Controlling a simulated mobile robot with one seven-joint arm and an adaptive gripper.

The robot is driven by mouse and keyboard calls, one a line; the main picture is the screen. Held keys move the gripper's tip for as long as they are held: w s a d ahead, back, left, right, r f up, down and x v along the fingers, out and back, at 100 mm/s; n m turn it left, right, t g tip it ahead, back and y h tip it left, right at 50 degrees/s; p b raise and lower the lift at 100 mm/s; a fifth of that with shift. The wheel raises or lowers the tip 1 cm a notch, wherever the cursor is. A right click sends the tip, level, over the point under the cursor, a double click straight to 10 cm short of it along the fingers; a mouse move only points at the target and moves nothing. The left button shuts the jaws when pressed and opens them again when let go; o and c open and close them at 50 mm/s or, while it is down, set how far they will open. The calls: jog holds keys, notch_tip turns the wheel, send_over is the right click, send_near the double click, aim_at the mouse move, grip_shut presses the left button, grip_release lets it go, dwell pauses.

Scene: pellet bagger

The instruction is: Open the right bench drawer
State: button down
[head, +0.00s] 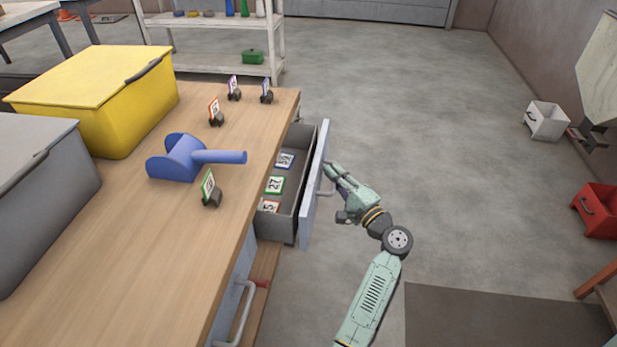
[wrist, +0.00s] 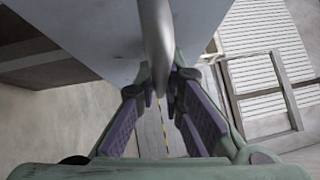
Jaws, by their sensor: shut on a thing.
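The bench drawer (head: 296,213) at the far end of the wooden bench (head: 130,240) stands pulled out, with its grey inside showing. Several numbered cards (head: 275,185) lie in it. Its pale front panel (head: 315,188) carries a bar handle (head: 327,190). My gripper (head: 330,172) is at the outer side of that panel, shut on the handle. In the wrist view the handle (wrist: 155,45) runs down between the fingers of my gripper (wrist: 165,95), below the grey panel (wrist: 85,40). The exact finger contact is partly hidden in the head view.
A second handle (head: 238,312) shows on the nearer bench front. A blue scoop (head: 183,158), several card holders, a yellow bin (head: 95,95) and a grey bin (head: 35,190) stand on the bench. The floor (head: 430,120) right of the drawer is clear.

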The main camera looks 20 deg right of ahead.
jog(key=s+d+b, duration=0.4)
jog(key=s+d, duration=0.5)
jog(key=d, duration=0.5)
jog(key=shift+s, duration=0.3)
jog(key=c, duration=1.7)
grip_release()
jog(key=shift+d, duration=0.1)
jog(key=v, duration=1.2)
